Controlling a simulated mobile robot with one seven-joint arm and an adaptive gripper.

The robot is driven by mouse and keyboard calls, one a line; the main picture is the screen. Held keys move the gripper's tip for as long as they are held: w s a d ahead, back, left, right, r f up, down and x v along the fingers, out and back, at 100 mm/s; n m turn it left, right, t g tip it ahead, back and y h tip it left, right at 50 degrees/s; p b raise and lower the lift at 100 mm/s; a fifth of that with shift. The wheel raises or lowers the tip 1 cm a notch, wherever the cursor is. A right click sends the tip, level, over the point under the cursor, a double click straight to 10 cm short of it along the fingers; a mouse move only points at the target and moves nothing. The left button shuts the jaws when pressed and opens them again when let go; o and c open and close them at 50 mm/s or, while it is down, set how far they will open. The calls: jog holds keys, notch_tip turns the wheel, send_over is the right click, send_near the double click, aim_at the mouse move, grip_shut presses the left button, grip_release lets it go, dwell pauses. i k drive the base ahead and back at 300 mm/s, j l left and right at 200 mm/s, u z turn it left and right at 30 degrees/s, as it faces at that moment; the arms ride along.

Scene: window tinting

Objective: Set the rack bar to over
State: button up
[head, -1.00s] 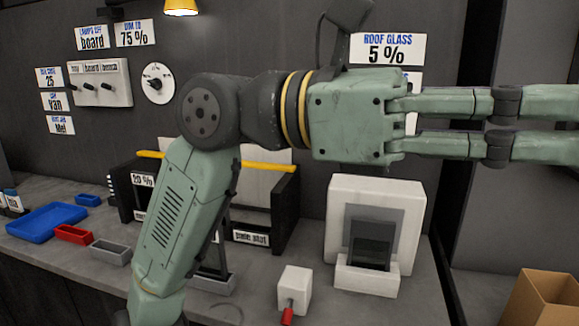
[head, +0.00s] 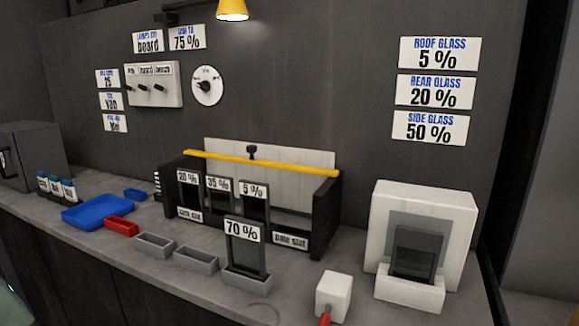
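The rack (head: 325,215) stands on the counter with black side walls and a white back panel (head: 300,155). Its yellow bar (head: 290,166) runs across the top from side wall to side wall, in front of the panel and above the plates. A small black knob (head: 252,151) shows at the bar's middle. Tinted plates marked 20 % (head: 188,190), 35 % (head: 220,195) and 5 % (head: 254,200) stand in the rack below the bar. My gripper is not in view.
A 70 % plate (head: 246,250) stands in a grey tray before the rack. Empty grey trays (head: 155,244), a red tray (head: 121,226) and a blue tray (head: 97,212) lie left. A white block (head: 333,293) and white device (head: 457,225) stand right.

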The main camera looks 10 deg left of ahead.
aim_at(252, 150)
jog(key=i+j, duration=0.9)
jog(key=j+u, duration=0.05)
jog(key=j, duration=0.1)
